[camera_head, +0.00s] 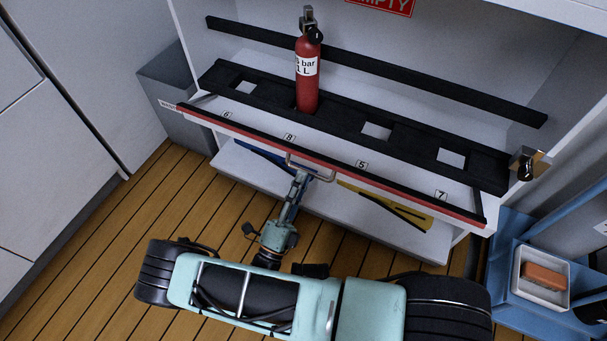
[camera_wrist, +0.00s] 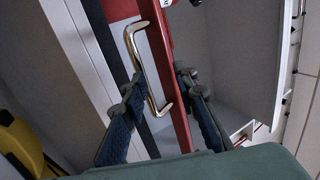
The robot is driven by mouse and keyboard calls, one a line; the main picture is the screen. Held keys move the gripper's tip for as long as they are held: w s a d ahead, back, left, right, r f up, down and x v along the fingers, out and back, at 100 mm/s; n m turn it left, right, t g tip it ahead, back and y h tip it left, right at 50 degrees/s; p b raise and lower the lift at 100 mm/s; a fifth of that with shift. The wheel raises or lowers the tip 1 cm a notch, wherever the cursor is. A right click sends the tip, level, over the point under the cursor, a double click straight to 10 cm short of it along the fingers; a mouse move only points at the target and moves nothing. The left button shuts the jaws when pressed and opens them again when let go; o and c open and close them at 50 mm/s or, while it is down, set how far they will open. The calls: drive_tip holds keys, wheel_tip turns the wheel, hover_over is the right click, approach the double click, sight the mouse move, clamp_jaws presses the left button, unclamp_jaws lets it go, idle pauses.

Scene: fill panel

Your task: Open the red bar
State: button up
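The red bar (camera_head: 410,195) runs along the front of the white cabinet's rack, below the numbered labels, and slants down to the right. A metal handle (camera_head: 310,167) is fixed near its middle. My gripper (camera_head: 303,175) is at this handle. In the wrist view the handle (camera_wrist: 142,62) is a bent metal loop on the red bar (camera_wrist: 162,50). My gripper (camera_wrist: 160,80) is open there, with one finger on each side of the handle's lower part. A gap shows beside the right finger; whether the left finger touches the handle is unclear.
A red fire extinguisher (camera_head: 307,75) stands in a slot of the black rack (camera_head: 340,117); other slots are empty. A metal latch (camera_head: 530,163) is at the right wall. A white box with an orange block (camera_head: 543,274) stands lower right. Wooden floor (camera_head: 90,265) is clear at left.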

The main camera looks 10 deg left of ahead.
drive_tip(key=s+a+f, duration=0.1)
drive_tip(key=s+f, duration=0.3)
drive_tip(key=shift+s+f, duration=0.2)
drive_tip(key=shift+f, duration=0.1)
idle(0.4)
idle(0.4)
